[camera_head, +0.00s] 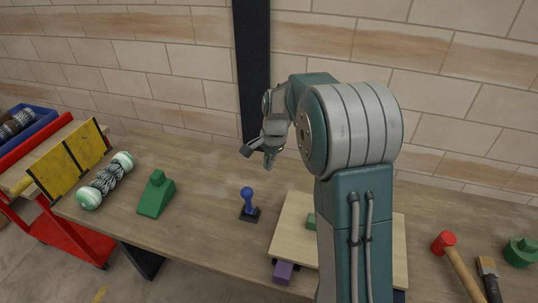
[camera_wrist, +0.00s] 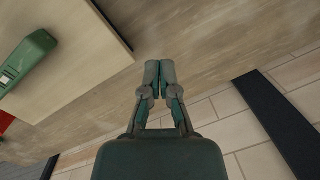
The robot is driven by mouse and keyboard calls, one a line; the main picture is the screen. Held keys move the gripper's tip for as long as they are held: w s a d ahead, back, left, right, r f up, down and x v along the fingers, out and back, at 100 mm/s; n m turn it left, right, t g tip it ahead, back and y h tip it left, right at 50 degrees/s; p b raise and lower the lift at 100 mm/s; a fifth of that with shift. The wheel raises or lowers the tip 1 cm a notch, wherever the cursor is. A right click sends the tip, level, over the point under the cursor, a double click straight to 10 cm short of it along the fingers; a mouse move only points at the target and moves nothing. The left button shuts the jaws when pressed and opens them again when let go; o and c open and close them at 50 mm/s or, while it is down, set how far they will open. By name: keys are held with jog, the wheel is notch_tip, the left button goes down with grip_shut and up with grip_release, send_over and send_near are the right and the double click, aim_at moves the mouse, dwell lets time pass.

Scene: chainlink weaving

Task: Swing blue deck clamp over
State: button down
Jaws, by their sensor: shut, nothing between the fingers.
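The blue deck clamp (camera_head: 248,200), a blue post with a round knob on a small dark base, stands upright on the wooden bench, left of the pale board. My gripper (camera_head: 259,156) hangs above the bench, behind the clamp in the head view and apart from it. In the wrist view my gripper (camera_wrist: 160,73) has its two fingers together with nothing between them. The clamp does not show in the wrist view.
A pale board (camera_head: 290,225) carries a green block (camera_head: 311,221), partly hidden by my arm; a purple block (camera_head: 283,272) is at its front edge. Left are a green wedge (camera_head: 156,195) and a wrapped roll (camera_head: 106,180). A red mallet (camera_head: 445,242) lies right. A dark post (camera_head: 252,70) stands behind.

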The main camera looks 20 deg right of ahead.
aim_at(249, 201)
jog(key=s+a+f, duration=0.1)
jog(key=a+f, duration=0.3)
jog(key=shift+s+a+f, duration=0.25)
jog(key=shift+s, duration=0.05)
jog(key=shift+a, duration=0.1)
jog(key=shift+a, duration=0.1)
